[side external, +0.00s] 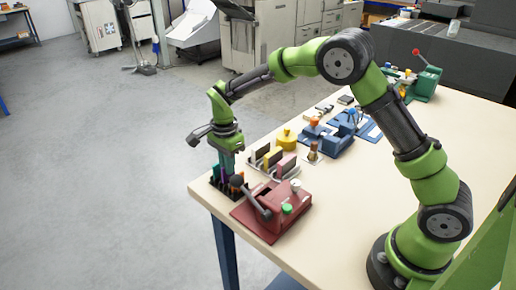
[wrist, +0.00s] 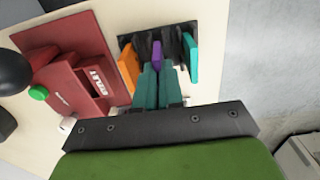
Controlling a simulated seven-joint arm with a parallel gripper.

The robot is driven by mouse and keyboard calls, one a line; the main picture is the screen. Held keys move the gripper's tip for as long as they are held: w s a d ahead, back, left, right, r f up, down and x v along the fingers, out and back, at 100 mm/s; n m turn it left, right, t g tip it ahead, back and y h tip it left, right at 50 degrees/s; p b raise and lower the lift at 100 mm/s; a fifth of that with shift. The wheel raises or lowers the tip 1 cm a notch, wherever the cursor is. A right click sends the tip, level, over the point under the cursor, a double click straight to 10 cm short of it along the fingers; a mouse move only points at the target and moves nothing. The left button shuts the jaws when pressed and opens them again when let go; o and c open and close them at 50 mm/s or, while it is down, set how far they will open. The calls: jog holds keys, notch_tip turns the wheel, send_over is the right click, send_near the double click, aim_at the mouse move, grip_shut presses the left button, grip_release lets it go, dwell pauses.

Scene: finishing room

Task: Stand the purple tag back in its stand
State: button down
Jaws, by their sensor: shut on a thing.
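The purple tag (wrist: 157,52) shows at the fingertips of my gripper (wrist: 157,72), which is shut on it. In the wrist view the tag is over the middle of the black stand (wrist: 142,42), between an orange tag (wrist: 128,68) and a teal tag (wrist: 190,58). My fingers hide part of the purple tag, so I cannot tell whether its lower end is in a slot. In the side view my gripper (side external: 227,168) points down over the stand (side external: 222,189) at the table's near left corner.
A red device (side external: 275,208) with a black-knobbed lever stands close beside the stand.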

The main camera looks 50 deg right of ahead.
jog(key=shift+f, duration=0.65)
jog(key=c, duration=1.5)
grip_release()
jog(key=shift+c, duration=0.2)
notch_tip(320, 180, up, 11)
